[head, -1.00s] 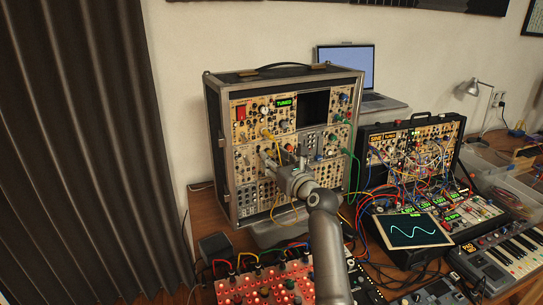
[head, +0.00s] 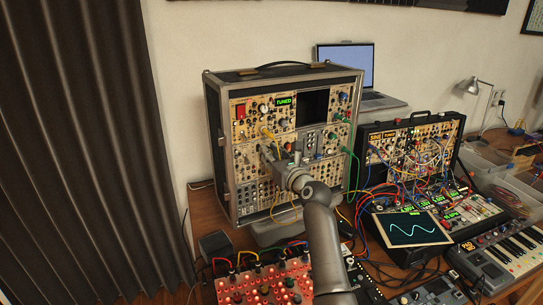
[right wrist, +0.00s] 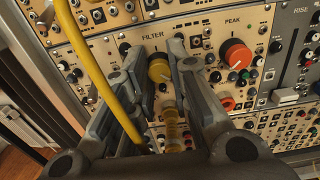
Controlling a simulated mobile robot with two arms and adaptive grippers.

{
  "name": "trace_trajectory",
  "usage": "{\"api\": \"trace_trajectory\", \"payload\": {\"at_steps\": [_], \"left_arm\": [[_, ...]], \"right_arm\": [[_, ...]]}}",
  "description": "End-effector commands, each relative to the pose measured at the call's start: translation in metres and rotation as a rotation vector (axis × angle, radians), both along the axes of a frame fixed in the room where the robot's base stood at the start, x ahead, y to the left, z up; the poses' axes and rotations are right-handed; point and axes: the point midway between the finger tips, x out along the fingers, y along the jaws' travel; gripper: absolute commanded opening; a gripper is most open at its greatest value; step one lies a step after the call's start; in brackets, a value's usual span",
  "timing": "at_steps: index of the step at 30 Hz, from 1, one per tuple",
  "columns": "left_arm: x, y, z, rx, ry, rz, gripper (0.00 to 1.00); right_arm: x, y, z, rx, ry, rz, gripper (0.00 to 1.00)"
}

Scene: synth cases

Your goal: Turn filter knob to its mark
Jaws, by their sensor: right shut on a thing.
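The filter knob (right wrist: 159,71), yellow with a paler face, sits on the cream panel below the word FILTER in the right wrist view. My right gripper (right wrist: 158,58) has one finger on each side of it and is shut on it. In the head view my right gripper (head: 272,168) is at the front of the tall synth case (head: 217,160), where the arm hides the knob. I cannot make out the knob's mark or pointer. My left gripper is not in view.
A yellow cable (right wrist: 88,55) hangs close to the left finger in the right wrist view. A large red-orange PEAK knob (right wrist: 235,53) is to the right. A green cable (head: 355,165) hangs at the case's right side. A red module (head: 262,286) stands below the arm.

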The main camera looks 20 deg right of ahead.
Motion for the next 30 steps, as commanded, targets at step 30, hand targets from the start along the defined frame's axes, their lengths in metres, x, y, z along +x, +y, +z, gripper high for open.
{"api": "trace_trajectory", "payload": {"at_steps": [30], "left_arm": [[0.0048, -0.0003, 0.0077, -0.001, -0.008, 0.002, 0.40]], "right_arm": [[0.0001, -0.0001, -0.0011, -0.163, -0.025, 0.002, 0.00]]}}
